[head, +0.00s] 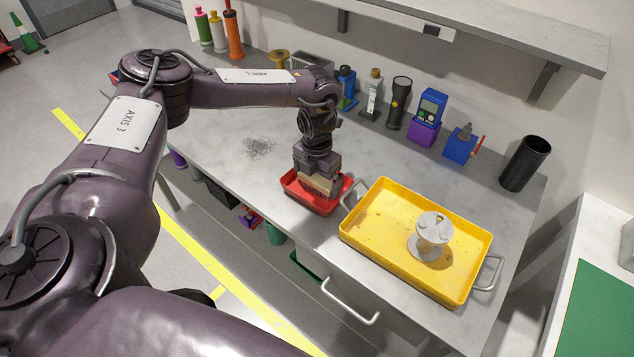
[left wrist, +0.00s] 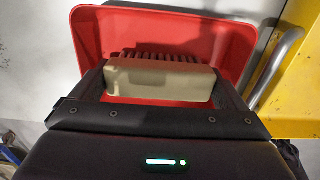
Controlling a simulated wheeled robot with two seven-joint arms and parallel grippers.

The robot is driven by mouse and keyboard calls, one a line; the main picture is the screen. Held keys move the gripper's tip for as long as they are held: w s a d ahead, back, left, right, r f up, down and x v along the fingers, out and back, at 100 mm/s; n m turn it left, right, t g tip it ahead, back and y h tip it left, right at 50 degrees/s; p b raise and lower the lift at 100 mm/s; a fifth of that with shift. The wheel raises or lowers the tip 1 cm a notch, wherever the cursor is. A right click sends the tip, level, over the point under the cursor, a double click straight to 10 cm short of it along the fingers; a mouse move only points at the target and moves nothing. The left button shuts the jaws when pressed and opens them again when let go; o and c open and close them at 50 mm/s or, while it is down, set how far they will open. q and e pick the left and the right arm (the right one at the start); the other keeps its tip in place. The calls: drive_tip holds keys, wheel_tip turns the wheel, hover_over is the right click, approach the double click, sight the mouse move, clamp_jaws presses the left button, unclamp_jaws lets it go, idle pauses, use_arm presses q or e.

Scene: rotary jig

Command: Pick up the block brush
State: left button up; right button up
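The block brush has a beige block and dark red-brown bristles. In the left wrist view the block brush (left wrist: 160,80) lies between my two fingers, its bristles toward the far side of the red tray (left wrist: 200,25). In the head view the brush (head: 318,185) shows just below my left gripper (head: 318,178), at the red tray (head: 316,204). My left fingers stand wide apart, one close to each end of the block. I cannot tell whether they press on it or whether the brush rests on the tray. My right gripper is in neither view.
A yellow tray (head: 378,245) with wire handles stands right of the red tray, holding a grey metal spool-like part (head: 432,235). Bottles, a flashlight (head: 398,103) and a black cup (head: 525,163) line the back. Grey shavings (head: 259,147) lie on the bench at left.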

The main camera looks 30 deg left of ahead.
sight(317, 177)
use_arm(q)
drive_tip(key=shift+c, duration=1)
wheel_tip(317, 177, up, 8)
drive_tip(key=shift+w+f+b, duration=0.1)
drive_tip(key=shift+f+b, duration=0.15)
drive_tip(key=shift+b, duration=0.5)
wheel_tip(317, 177, up, 13)
drive_tip(key=p, duration=0.3)
drive_tip(key=shift+f, duration=0.15)
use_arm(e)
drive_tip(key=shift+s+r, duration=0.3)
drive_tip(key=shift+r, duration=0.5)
